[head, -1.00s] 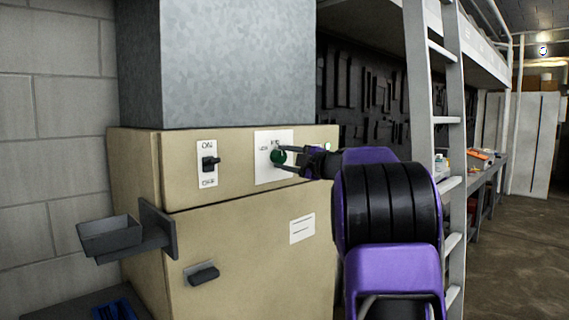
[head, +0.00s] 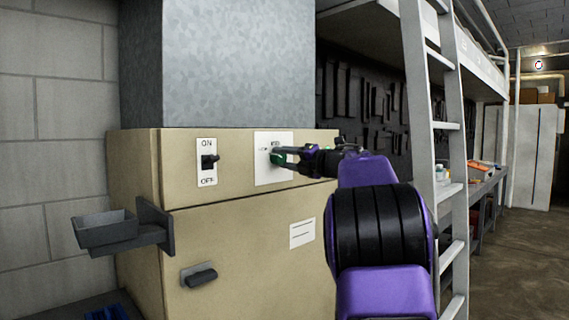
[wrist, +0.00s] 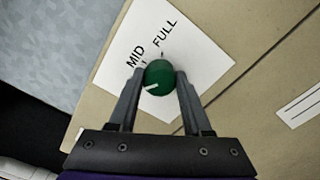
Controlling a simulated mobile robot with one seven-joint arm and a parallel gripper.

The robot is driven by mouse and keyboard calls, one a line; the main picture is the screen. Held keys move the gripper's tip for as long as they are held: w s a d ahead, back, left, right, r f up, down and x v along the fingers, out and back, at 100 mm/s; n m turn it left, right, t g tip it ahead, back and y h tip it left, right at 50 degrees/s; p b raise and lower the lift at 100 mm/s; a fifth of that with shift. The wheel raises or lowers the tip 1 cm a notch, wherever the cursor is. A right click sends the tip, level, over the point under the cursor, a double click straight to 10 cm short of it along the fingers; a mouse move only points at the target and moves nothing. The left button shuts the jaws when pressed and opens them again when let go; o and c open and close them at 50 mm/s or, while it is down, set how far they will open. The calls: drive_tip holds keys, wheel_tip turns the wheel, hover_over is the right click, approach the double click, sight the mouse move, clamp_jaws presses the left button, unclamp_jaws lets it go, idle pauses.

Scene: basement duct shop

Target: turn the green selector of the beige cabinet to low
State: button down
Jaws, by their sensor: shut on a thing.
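The beige cabinet (head: 245,230) stands under a grey metal duct. Its green selector (head: 276,158) sits on a white plate (head: 262,141) on the upper front. In the wrist view the selector (wrist: 160,72) is a round green knob between the fingers of my gripper (wrist: 157,79), which is shut on it. Its white pointer mark faces lower left, toward the left finger. The labels MID and FULL show beyond the knob; the place for LOW is hidden by that finger. In the head view my gripper (head: 281,155) reaches the knob from the right.
A black ON/OFF switch (head: 209,162) is left of the selector. A dark handle (head: 201,275) is on the lower door. A grey tray (head: 106,230) juts out at left. A white ladder (head: 440,130) stands right of my arm, before a workbench (head: 485,190).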

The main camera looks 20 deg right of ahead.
drive_tip(key=shift+n, duration=0.4)
drive_tip(key=shift+c, duration=1.7)
unclamp_jaws()
drive_tip(key=b+v, duration=0.1)
drive_tip(key=v, duration=1.6)
drive_tip(key=shift+s+d, duration=0.15)
